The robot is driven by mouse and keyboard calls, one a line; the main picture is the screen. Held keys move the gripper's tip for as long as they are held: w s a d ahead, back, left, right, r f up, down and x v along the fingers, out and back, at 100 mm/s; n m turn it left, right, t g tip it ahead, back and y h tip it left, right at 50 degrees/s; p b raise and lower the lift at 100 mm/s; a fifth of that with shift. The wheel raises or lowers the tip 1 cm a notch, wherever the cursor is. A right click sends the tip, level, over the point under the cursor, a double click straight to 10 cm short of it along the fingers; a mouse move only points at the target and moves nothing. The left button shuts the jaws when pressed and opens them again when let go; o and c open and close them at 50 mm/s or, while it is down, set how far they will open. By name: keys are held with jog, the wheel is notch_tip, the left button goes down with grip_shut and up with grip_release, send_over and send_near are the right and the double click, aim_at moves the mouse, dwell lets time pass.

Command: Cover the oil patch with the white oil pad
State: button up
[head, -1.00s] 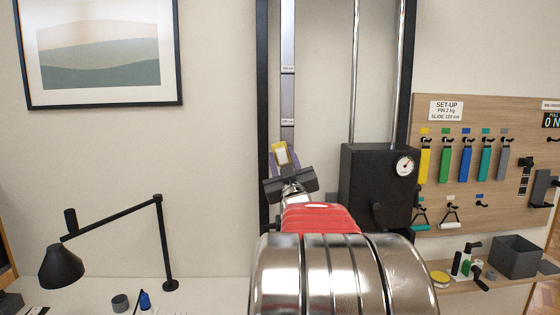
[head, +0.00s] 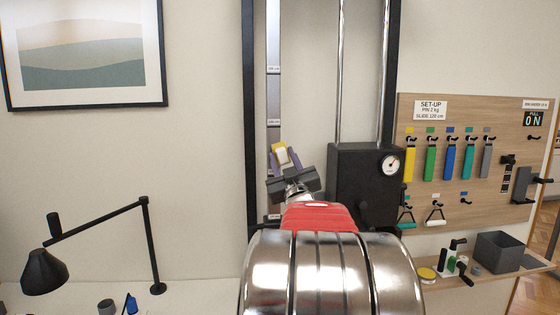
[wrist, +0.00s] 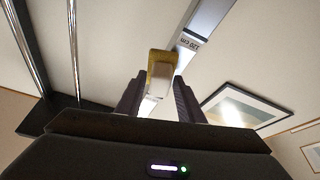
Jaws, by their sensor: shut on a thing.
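My gripper (head: 284,160) is raised in front of the wall rail, its two purple-grey fingers pointing up. The block also shows between the fingertips in the wrist view (wrist: 160,72). I cannot tell whether this block is the white oil pad. No oil patch shows in either view.
A black weight machine (head: 366,185) with a dial and rails stands behind my gripper. A pegboard (head: 470,150) with coloured handles hangs at right, above a shelf with a grey bin (head: 499,253). A black desk lamp (head: 148,240) stands on the white surface at left.

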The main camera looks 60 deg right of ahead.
jog(key=shift+d+r, duration=0.1)
jog(key=shift+r, duration=0.75)
jog(key=shift+w+a, duration=0.65)
jog(key=shift+w, duration=0.2)
jog(key=shift+w+a, duration=0.65)
jog(key=shift+w, duration=0.15)
jog(key=shift+r, duration=0.8)
jog(key=shift+s, duration=0.1)
